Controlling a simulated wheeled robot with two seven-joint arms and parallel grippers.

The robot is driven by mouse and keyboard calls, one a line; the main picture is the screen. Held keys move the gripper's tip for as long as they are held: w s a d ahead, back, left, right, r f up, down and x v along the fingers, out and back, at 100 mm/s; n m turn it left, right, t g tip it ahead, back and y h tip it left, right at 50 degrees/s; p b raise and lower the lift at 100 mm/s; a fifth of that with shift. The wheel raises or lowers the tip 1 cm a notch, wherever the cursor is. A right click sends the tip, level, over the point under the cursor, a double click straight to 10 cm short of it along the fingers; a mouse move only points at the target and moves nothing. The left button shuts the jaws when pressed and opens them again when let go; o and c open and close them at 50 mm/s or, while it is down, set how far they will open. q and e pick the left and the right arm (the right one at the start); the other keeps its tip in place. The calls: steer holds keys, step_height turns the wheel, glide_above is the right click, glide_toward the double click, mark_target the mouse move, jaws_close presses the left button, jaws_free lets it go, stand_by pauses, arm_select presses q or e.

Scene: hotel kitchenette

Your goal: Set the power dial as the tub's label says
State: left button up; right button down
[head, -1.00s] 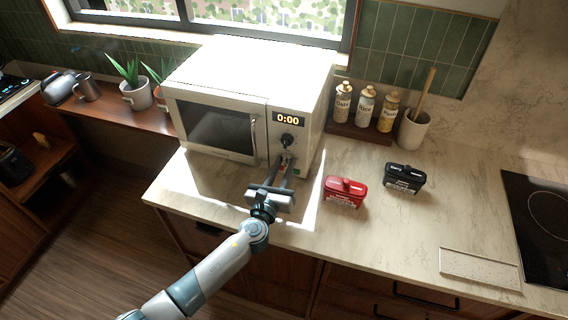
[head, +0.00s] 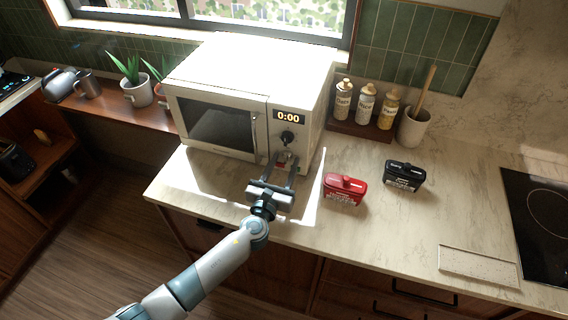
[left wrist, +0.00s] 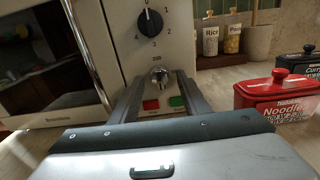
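The microwave (head: 226,125) stands at the counter's back left, door shut, its display (head: 289,117) reading 0:00. A black dial (head: 288,137) is below the display; in the left wrist view this dial (left wrist: 150,22) has numbers around it and its white mark points up at 0. A red tub (head: 344,190) is labelled Noodles; a black tub (head: 404,177) seems labelled Curry. Their smaller print is unreadable.
A red button (left wrist: 151,105) and a green button (left wrist: 177,101) sit below the silver knob. Several labelled shakers stand on a wooden rack (head: 350,127) beside a utensil crock (head: 414,127). The counter's front middle is clear; a black hob (head: 540,225) is at right.

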arm_select(q)
steer(key=shift+s, duration=0.15)
steer(key=b+v, duration=0.3)
steer(key=v, duration=1.3)
steer(key=shift+b, duration=0.35)
steer(key=shift+s+a+r, duration=0.1)
steer(key=shift+s+a, duration=0.1)
steer(key=shift+s, duration=0.35)
